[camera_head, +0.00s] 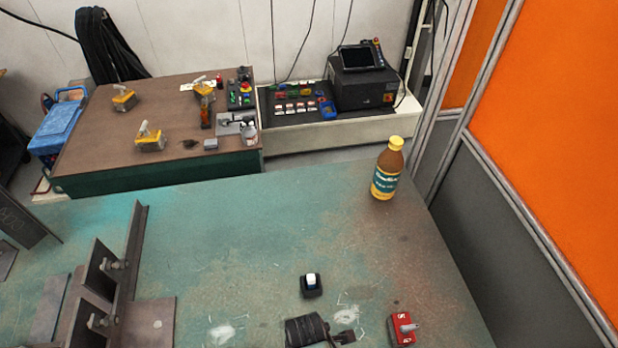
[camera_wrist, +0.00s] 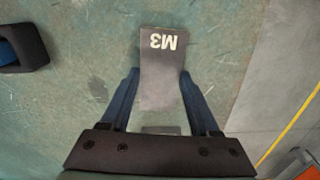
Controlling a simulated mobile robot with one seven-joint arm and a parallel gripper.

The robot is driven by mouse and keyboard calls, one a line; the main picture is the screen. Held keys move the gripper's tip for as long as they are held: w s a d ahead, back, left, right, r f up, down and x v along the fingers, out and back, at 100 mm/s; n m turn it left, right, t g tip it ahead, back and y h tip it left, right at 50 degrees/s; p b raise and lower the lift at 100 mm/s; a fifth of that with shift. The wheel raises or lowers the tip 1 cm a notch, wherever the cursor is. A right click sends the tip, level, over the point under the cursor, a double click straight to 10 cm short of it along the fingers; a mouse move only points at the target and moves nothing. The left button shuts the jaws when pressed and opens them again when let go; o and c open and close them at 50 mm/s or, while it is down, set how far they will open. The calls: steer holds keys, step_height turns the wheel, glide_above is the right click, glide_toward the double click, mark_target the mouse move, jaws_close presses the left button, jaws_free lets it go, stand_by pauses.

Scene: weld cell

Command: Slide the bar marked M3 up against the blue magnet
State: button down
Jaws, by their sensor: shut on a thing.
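The bar marked M3 (camera_wrist: 161,75) is a flat grey plate in the wrist view, with its white marking upside down near the far end. My gripper (camera_wrist: 159,78) is shut on it, one blue finger along each side. The bar lies along the green tabletop; whether it touches it, I cannot tell. A dark-rimmed object with a blue middle (camera_wrist: 10,51) is cut off at the left edge of the wrist view, apart from the bar. I cannot tell whether it is the blue magnet. I cannot make out my gripper or the M3 marking in the head view.
In the head view, a red switch block (camera_head: 402,328), a small black block with a white top (camera_head: 311,285) and a black ribbed coil (camera_head: 306,330) are on the green table (camera_head: 225,235). A yellow-brown bottle (camera_head: 387,170) stands behind. Steel angle fixtures (camera_head: 132,250) stand left.

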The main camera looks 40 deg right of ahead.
steer(key=shift+w+a, duration=0.65)
steer(key=shift+a, duration=0.35)
steer(key=shift+w+a, duration=0.6)
steer(key=shift+a, duration=0.35)
steer(key=shift+s+d, duration=0.15)
steer(key=shift+s, duration=0.05)
steer(key=shift+c, duration=0.7)
jaws_free()
steer(key=shift+o, duration=0.5)
